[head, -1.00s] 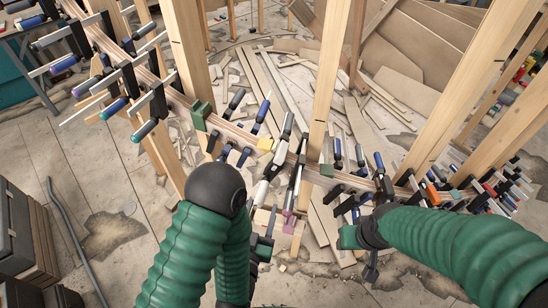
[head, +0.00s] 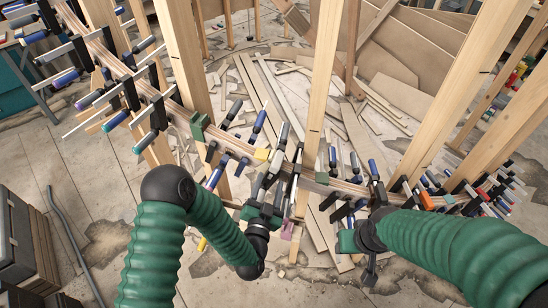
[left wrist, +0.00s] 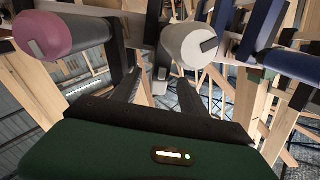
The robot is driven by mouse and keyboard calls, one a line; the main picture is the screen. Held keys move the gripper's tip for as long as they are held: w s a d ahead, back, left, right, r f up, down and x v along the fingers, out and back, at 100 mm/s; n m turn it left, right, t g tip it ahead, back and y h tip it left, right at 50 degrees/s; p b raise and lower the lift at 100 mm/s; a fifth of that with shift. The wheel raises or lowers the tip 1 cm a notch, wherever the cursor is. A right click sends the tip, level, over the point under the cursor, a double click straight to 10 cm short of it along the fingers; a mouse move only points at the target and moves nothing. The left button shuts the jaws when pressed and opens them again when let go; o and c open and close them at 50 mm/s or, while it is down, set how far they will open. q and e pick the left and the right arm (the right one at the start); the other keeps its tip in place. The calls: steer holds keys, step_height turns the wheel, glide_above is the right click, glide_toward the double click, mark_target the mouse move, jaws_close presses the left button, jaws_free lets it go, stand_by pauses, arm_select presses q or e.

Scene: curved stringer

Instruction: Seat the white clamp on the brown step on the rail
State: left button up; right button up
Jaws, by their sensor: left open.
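The white clamp (head: 270,172) hangs at the curved rail (head: 238,136), partly hidden by my left gripper (head: 267,192). Its round white handle end (left wrist: 190,44) shows in the left wrist view. There my left gripper (left wrist: 159,78) is open, its two dark fingers pointing up below the handle with a gap between them. I cannot tell whether they touch the clamp. My right gripper (head: 360,243) is below the rail on the right, its fingers too unclear to judge. I cannot make out the brown step on the rail for certain.
Several other clamps (head: 132,92) crowd the rail on both sides. A pink-ended clamp handle (left wrist: 42,36) is close to the left gripper. Upright wooden posts (head: 326,90) stand along the rail.

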mark_target(272, 177)
arm_select(q)
steer(key=p+x, duration=0.1)
steer(key=x, duration=0.1)
steer(key=p+x, duration=0.1)
steer(key=x, duration=0.2)
steer(key=shift+w+d, duration=0.15)
steer(key=shift+d, duration=0.1)
steer(key=shift+w+f, duration=0.15)
steer(key=shift+w, duration=0.05)
steer(key=shift+a, duration=0.25)
steer(key=shift+s, duration=0.1)
steer(key=shift+c, duration=1.2)
steer(key=shift+d, duration=0.2)
jaws_close()
